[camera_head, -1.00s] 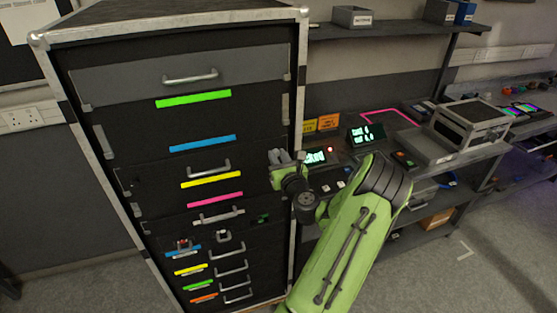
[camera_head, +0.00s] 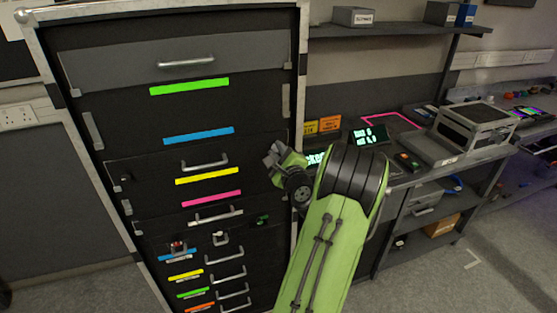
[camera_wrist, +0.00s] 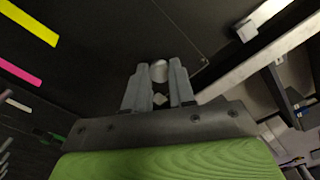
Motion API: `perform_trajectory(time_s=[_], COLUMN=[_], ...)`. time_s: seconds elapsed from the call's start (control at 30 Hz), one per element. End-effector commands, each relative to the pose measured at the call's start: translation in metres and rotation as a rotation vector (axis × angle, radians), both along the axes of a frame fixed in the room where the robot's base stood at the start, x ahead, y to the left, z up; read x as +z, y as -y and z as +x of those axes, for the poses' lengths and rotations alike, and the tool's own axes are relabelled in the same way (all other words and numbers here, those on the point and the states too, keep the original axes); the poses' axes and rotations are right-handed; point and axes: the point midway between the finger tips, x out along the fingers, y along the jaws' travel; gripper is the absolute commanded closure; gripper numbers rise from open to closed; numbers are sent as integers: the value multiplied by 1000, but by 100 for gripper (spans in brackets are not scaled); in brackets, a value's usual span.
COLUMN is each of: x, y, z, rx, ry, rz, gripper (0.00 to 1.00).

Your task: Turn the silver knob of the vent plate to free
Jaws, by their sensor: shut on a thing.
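The silver knob (camera_wrist: 159,71) shows in the wrist view between the fingertips of my gripper (camera_wrist: 159,78). It stands on a dark panel, the vent plate (camera_wrist: 110,50), on the rack's front. The two fingers are shut on the knob, one on each side. In the head view my gripper (camera_head: 272,158) is at the right part of the rack front, right of the yellow strip, and it hides the knob. I cannot make out the knob's marks or how far it is turned.
The black rack (camera_head: 110,105) carries several drawers and coloured strips, with a handle (camera_head: 205,163) left of my gripper. Its pale metal edge post (camera_head: 302,90) runs close to my gripper's right. A bench with instruments (camera_head: 470,128) stands to the right.

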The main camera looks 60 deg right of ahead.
Motion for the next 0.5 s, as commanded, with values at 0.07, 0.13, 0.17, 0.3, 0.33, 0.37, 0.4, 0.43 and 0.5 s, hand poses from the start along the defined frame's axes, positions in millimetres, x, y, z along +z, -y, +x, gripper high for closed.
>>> perform_trajectory(time_s=[0.07,0.13,0.17,0.3,0.33,0.37,0.4,0.43,0.5], x=[-3,-3,-3,-3,-2,-2,-2,-2,-2], y=[-1,-1,-1,-1,-1,-1,-1,-1,-1], z=[1,1,1,1,1,1,1,1,1], rx=[2,3,3,2,2,2,2,2,2], ry=[-46,-84,-100,-165,-176,-187,-200,-209,-227], rz=[-50,-88,-104,-168,-179,-189,-202,-211,-229], gripper=[100,100,100,100,100,100,100,100,100])
